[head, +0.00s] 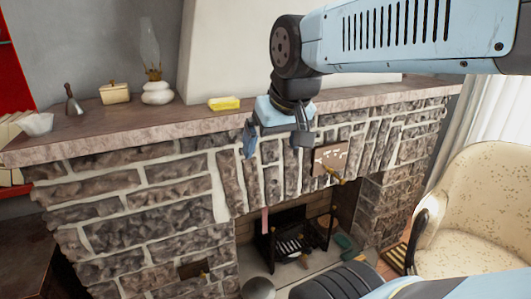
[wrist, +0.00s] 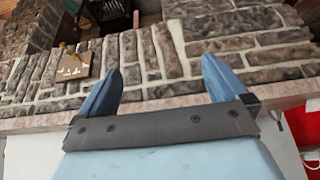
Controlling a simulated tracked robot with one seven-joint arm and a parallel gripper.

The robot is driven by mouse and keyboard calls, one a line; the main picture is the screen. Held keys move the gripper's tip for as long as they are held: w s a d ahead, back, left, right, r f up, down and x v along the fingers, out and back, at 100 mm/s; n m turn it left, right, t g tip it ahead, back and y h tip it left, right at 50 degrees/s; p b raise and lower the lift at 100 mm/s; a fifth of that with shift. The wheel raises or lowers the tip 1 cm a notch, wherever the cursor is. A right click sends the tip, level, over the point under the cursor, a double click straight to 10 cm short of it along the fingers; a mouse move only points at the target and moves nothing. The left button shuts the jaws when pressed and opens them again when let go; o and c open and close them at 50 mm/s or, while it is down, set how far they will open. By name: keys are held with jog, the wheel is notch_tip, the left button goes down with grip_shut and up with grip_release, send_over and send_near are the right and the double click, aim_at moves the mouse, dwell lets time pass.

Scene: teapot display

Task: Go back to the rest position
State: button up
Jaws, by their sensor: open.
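My gripper (head: 277,144) hangs from my blue arm in front of the stone fireplace (head: 140,190), just at the front edge of the mantel (head: 150,125). Its two blue fingers point down and stand apart. In the wrist view my gripper (wrist: 161,95) shows both fingers spread with only stonework between them. It holds nothing. No teapot can be clearly made out in either view.
On the mantel stand a bell (head: 73,102), a small cream box (head: 115,93), an oil lamp (head: 156,90), a white bowl (head: 36,123) and a yellow block (head: 224,103). A plaque (head: 330,158) is on the stonework. A cream armchair (head: 480,210) stands at right.

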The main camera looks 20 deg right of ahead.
jog(key=shift+s+f, duration=0.95)
jog(key=shift+s, duration=0.1)
jog(key=shift+r, duration=0.1)
dwell(0.4)
notch_tip(320, 180, up, 14)
jog(key=g, duration=0.1)
send_over(224, 99)
jog(key=s, duration=0.6)
jog(key=x, duration=1.3)
jog(key=shift+r, duration=0.1)
jog(key=shift+a, duration=0.1)
jog(key=shift+c, duration=0.5)
